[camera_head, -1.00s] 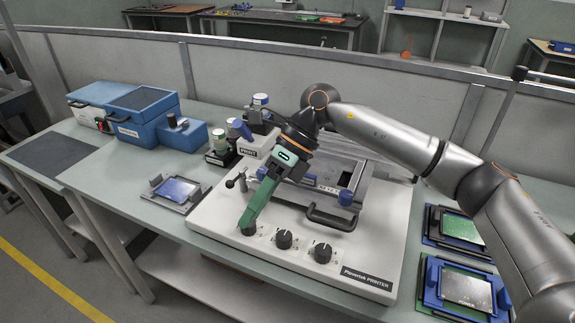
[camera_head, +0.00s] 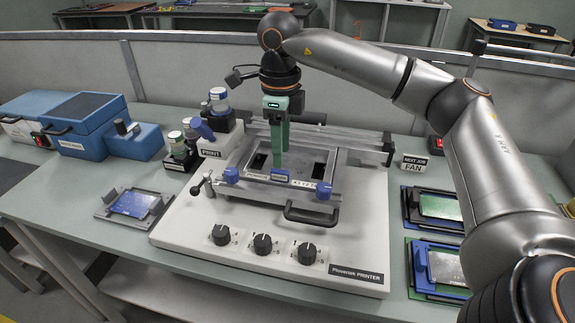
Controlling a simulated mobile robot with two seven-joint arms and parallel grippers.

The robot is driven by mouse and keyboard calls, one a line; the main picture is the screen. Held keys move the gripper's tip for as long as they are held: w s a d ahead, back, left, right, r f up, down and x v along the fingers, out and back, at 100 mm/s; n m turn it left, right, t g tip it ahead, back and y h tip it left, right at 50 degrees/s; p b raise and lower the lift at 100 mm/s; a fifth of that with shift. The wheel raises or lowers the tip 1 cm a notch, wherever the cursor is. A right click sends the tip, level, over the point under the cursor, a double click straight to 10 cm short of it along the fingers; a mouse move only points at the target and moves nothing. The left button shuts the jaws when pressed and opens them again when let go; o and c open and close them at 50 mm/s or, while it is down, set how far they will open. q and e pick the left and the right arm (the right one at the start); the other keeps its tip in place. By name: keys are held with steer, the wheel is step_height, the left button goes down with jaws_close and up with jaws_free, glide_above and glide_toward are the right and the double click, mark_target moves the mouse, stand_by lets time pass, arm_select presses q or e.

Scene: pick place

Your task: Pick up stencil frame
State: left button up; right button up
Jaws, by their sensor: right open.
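A silver stencil frame (camera_head: 322,190) lies in the white printer (camera_head: 180,235), under two grey rails, with a dark handle in front. A label on its front edge is too small to read surely. Blue clamp knobs (camera_head: 232,175) sit at its front corners. My right gripper (camera_head: 279,168) points straight down over the frame's front-left part. It is seen edge-on and holds nothing I can see. Its green fingers hide part of the frame, and I cannot tell if they touch it. My left gripper is out of view.
Two blue and black holders with plates (camera_head: 447,267) lie on the right, by a "NEXT JOB FAN" sign (camera_head: 411,165). A fixture with a blue board (camera_head: 133,204) is at left. Jars (camera_head: 219,100) and a "PRINT" block (camera_head: 212,152) stand behind. Blue boxes (camera_head: 88,125) stand at far left.

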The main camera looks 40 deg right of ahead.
mark_target(282, 171)
steer(key=shift+s+f, duration=0.15)
steer(key=shift+f, duration=1.25)
steer(key=shift+s+f, duration=0.1)
steer(key=shift+f, duration=1.25)
steer(key=shift+a, duration=0.1)
steer(key=shift+c, duration=0.3)
jaws_close()
